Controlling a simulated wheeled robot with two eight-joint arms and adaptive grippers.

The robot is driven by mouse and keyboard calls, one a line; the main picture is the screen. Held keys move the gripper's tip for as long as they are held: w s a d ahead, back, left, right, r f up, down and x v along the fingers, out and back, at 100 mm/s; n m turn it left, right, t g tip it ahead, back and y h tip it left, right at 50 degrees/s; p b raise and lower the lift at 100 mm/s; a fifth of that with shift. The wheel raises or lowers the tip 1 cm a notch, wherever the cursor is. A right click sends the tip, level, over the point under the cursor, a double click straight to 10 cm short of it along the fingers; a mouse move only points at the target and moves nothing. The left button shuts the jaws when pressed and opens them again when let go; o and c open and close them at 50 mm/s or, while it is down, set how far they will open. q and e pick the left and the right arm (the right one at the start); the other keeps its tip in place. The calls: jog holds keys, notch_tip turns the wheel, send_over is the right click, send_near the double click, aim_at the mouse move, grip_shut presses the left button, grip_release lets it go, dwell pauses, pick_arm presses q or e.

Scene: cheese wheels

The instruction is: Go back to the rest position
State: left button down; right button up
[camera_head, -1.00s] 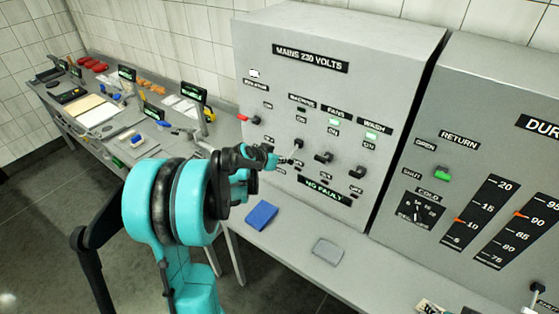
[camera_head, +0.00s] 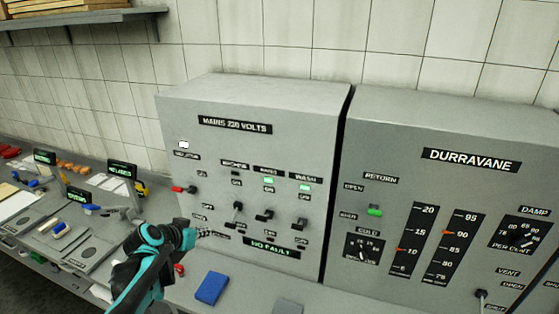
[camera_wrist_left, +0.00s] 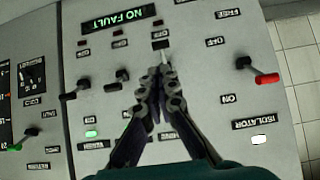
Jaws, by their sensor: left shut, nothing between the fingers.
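My left gripper (camera_head: 205,233) is shut and empty in front of the lower left of the mains panel (camera_head: 225,150). In the left wrist view its fingertips (camera_wrist_left: 165,70) are together, overlapping the panel near the machine lever (camera_wrist_left: 160,45); I cannot tell the gap to the panel. In the head view the machine lever (camera_head: 237,211) stands to the upper right of the tips, apart from them in the picture. The fans lever (camera_head: 264,215), wash lever (camera_head: 301,223) and red isolator handle (camera_head: 180,189) also show. My right gripper is not in view.
The Durravane panel (camera_head: 400,140) stands at the right. A blue block (camera_head: 211,288) and a grey pad (camera_head: 288,307) lie on the bench below the mains panel. Trays and signs fill the bench at left. A shelf (camera_head: 80,17) hangs at upper left.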

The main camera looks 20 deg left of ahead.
pick_arm(q)
jog(key=s+d+f+g+b, duration=0.1)
jog(key=s+d+f+b, duration=0.9)
jog(key=f+b, duration=0.1)
jog(key=s+d+f+n+g+y+b, duration=0.1)
jog(key=s+d+f+g+b, duration=0.1)
jog(key=s+d+f+b, duration=0.7)
notch_tip(320, 180, down, 5)
jog(key=shift+s+d+f+b, duration=0.1)
jog(key=shift+s+d+b, duration=0.25)
jog(key=shift+d+b, duration=0.6)
jog(key=shift+a, duration=0.2)
